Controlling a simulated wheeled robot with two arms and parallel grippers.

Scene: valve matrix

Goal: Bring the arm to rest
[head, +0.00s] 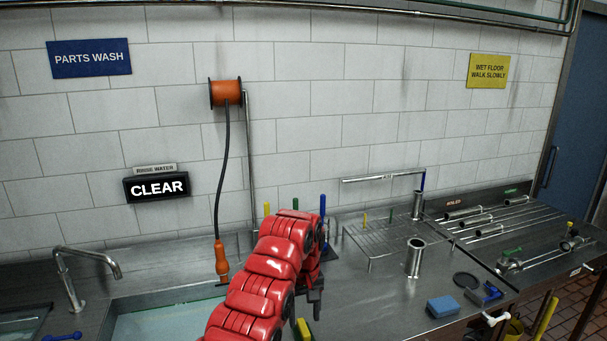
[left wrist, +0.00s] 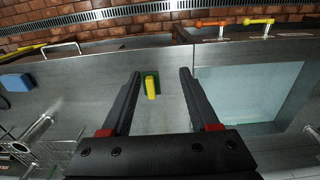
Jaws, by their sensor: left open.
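My red left arm reaches up from the bottom middle in the head view, and its dark left gripper (head: 315,298) hangs downward over the steel counter. In the left wrist view the two fingers of the left gripper (left wrist: 160,74) are apart with nothing between them. A yellow handle (left wrist: 151,86) on a green base lies on the counter below and between the fingers, apart from them. The yellow piece (head: 303,328) also shows beside the arm in the head view. My right gripper is not in view.
A water-filled sink (head: 165,322) lies left of the arm. A wire rack (head: 385,240), a steel cylinder (head: 415,258) and a blue sponge (head: 443,306) are to the right. A hose with an orange nozzle (head: 221,258) hangs behind. A sign (head: 157,188) reads CLEAR.

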